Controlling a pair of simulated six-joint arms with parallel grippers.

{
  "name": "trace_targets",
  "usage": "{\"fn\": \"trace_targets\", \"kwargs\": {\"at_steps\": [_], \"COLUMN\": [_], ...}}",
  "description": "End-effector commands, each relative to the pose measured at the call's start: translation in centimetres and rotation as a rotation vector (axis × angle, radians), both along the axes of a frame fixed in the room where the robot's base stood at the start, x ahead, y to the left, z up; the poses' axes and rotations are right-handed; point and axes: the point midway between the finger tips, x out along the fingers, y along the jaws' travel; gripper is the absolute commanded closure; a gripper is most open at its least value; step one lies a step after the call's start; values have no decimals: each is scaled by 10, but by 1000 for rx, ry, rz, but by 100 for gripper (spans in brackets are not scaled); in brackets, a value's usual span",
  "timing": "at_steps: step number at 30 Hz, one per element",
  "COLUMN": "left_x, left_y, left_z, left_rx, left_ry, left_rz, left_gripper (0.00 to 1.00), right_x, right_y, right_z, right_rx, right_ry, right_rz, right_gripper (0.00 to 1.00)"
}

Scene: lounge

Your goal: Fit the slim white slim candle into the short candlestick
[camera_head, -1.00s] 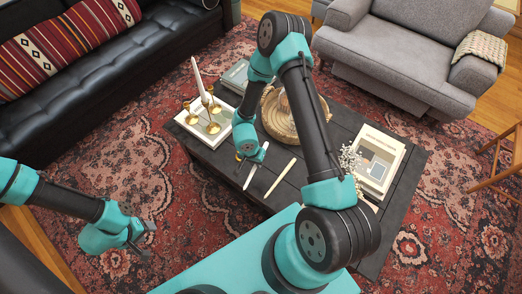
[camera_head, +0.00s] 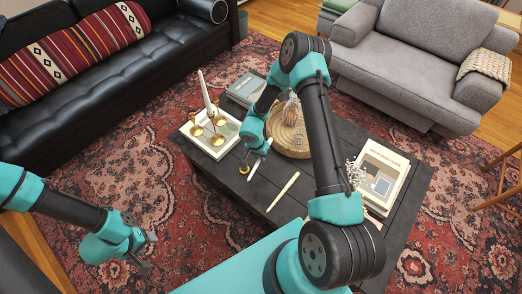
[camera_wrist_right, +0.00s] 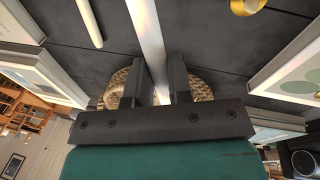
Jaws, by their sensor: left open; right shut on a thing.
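The slim white candle (camera_wrist_right: 147,30) is between the closed jaws of my right gripper (camera_wrist_right: 160,80) in the right wrist view. In the head view the candle (camera_head: 253,168) shows as a short white strip below my right gripper (camera_head: 259,151), over the dark table. A low brass piece (camera_head: 244,169), which looks like the short candlestick, is just left of the candle, apart from it. It also shows at the top edge of the wrist view (camera_wrist_right: 246,6), cut off. My left gripper (camera_head: 146,250) is open and empty over the rug.
A cream candle (camera_head: 283,190) lies on the table (camera_head: 262,196). A round woven tray (camera_head: 297,147) and books (camera_head: 392,163) are also on the table.

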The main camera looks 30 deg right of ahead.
Motion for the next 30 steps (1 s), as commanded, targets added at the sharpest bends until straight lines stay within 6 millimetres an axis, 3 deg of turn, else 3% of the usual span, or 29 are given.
{"fn": "trace_targets", "kwargs": {"at_steps": [3, 9, 23, 30], "left_x": [0, 0, 0, 0], "left_y": [0, 0, 0, 0], "left_z": [0, 0, 0, 0], "left_rx": [0, 0, 0, 0], "left_ry": [0, 0, 0, 0], "left_rz": [0, 0, 0, 0], "left_gripper": [51, 51, 51, 51], "right_x": [22, 41, 50, 49], "right_y": [-14, -25, -31, -30], "right_z": [-3, -4, -5, -38], "right_rx": [-1, 0, 0, 2], "right_ry": [-2, -1, -2, 1], "right_rz": [-4, -1, -1, 0], "right_gripper": [100, 100, 100, 100]}}
